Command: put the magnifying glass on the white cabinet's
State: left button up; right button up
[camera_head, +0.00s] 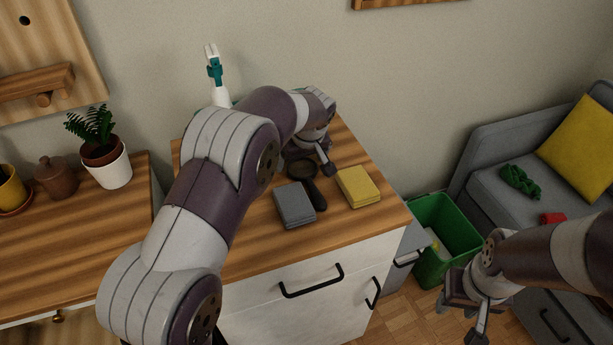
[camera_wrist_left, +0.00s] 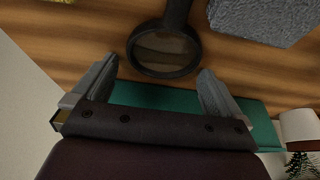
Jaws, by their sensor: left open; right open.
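The black magnifying glass (camera_head: 316,194) lies flat on the wooden top of the white cabinet (camera_head: 262,322), between a grey block and a yellow block. In the left wrist view, its round lens (camera_wrist_left: 165,50) is just beyond my fingertips and its handle points away from me. My left gripper (camera_head: 309,165) is open and empty, low over the top at the lens end; the arm hides part of this area in the head view. In the wrist view the left fingers (camera_wrist_left: 157,76) spread either side of the near lens edge. My right gripper (camera_head: 460,322) is open and empty, in front of the green bin.
The grey block (camera_head: 294,205) and yellow block (camera_head: 358,187) flank the handle. A teal, book-like item (camera_wrist_left: 150,97) lies beneath my left gripper. A white and teal object (camera_head: 215,72) stands behind the arm. Potted plant (camera_head: 108,165) at left; green bin (camera_head: 470,225) and sofa at right.

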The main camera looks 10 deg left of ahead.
pick_arm(q)
jog(key=shift+r, duration=0.15)
jog(key=c, duration=1.1)
